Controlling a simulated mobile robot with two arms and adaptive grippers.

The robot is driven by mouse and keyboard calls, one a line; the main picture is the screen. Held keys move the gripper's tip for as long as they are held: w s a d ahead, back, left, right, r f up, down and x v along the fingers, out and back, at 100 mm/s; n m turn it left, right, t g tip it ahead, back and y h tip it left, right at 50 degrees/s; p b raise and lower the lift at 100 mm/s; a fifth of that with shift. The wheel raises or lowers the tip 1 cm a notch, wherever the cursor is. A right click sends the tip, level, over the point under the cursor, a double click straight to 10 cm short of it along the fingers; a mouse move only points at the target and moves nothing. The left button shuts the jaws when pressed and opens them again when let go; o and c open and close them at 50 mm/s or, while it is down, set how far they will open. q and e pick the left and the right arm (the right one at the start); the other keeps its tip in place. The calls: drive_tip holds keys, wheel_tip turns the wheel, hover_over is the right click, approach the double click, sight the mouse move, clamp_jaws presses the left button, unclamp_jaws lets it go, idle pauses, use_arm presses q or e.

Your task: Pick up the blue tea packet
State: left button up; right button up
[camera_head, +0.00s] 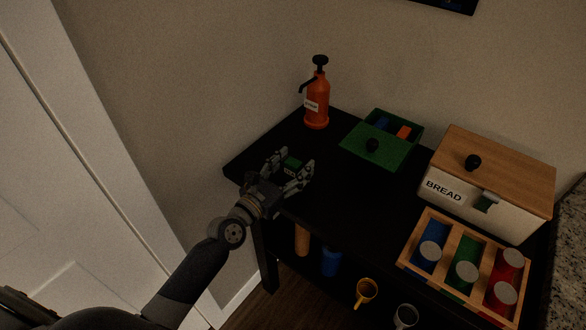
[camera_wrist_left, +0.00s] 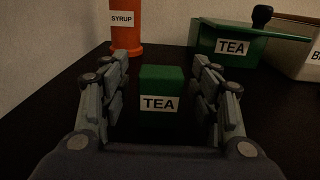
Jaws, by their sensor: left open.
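A blue packet (camera_head: 383,123) lies inside the open back part of the green tea box (camera_head: 359,155), beside an orange-red packet (camera_head: 403,132). The box's green lid with a black knob (camera_head: 372,145) covers its front part. My left gripper (camera_head: 294,167) is open at the table's left side. A small green packet labelled TEA (camera_wrist_left: 161,92) stands between its fingers, with gaps on both sides in the left wrist view. The tea box (camera_wrist_left: 225,45) is beyond, to the right; its contents are hidden there. My right gripper is not in view.
An orange syrup bottle (camera_head: 317,103) stands at the back left of the black table (camera_head: 345,205). A bread box (camera_head: 497,179) and a wooden tray (camera_head: 448,225) with colored canisters are at right. Mugs sit on a lower shelf. The table's middle is clear.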

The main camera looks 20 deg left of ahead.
sight(293, 162)
use_arm(q)
drive_tip(key=c, duration=1)
drive_tip(key=shift+r, duration=0.15)
drive_tip(key=shift+r, duration=0.25)
wheel_tip(293, 162, up, 3)
drive_tip(key=shift+s+r+p, duration=0.1)
drive_tip(key=shift+s+p, duration=0.05)
drive_tip(key=shift+p, duration=0.65)
drive_tip(key=shift+s+d+r+b, duration=0.2)
drive_tip(key=shift+s+d, duration=0.65)
drive_tip(key=shift+s, duration=1.65)
drive_tip(key=shift+s+d+r+b, duration=0.2)
drive_tip(key=shift+s+d, duration=0.65)
drive_tip(key=shift+s, duration=1.6)
drive_tip(key=shift+s+d+r+b, duration=0.2)
drive_tip(key=shift+s+d, duration=0.65)
drive_tip(key=shift+s, duration=1.65)
